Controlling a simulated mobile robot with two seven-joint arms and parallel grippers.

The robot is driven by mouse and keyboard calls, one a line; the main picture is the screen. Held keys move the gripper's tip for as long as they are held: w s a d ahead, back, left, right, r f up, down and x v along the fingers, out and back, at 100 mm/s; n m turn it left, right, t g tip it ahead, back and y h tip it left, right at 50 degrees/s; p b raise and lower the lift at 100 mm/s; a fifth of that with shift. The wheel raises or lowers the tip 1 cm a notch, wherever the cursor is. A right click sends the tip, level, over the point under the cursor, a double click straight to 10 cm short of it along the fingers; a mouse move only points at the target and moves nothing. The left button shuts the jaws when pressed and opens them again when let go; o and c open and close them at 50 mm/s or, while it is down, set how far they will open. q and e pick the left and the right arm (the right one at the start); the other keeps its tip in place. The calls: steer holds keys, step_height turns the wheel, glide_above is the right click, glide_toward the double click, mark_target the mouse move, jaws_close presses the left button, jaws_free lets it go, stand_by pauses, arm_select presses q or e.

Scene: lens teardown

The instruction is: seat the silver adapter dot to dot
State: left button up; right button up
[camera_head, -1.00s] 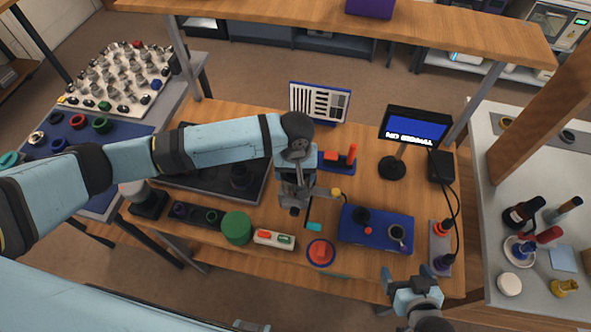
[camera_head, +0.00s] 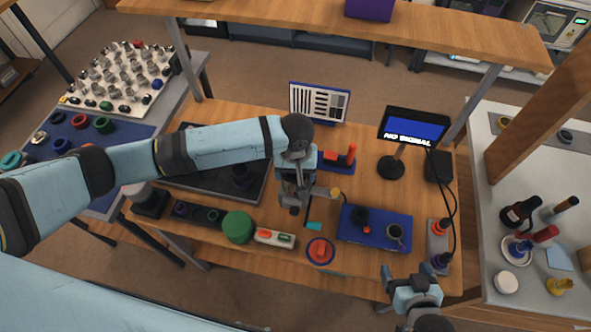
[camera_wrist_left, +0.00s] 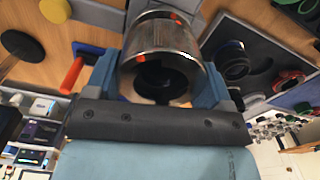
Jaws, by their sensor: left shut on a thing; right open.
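My left gripper (camera_head: 294,207) is shut on a silver cylinder, which looks like the silver adapter (camera_wrist_left: 160,40). In the left wrist view the cylinder sits between the two fingers with its dark round opening facing the camera; red marks show on its rim and inside. In the head view the gripper hangs above the middle of the wooden table (camera_head: 320,262) and mostly hides the cylinder. I cannot tell which part it is meant to meet, or whether any dots line up. My right gripper (camera_head: 410,276) is open and empty at the table's front right edge.
A blue mat (camera_head: 362,238) with dark and silver parts lies right of the left gripper. A dark tray (camera_head: 190,185), a green round lid (camera_head: 238,227) and a red-topped round pad (camera_head: 320,251) are close by. A monitor (camera_head: 413,127) stands behind. Bare table lies between them.

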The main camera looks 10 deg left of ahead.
stand_by(0.4)
arm_select(q)
steer(key=shift+r+p, duration=0.1)
steer(key=shift+p, duration=0.55)
steer(key=shift+f+p, duration=0.35)
steer(key=shift+p, duration=0.05)
steer(key=shift+f, duration=0.55)
stand_by(1.2)
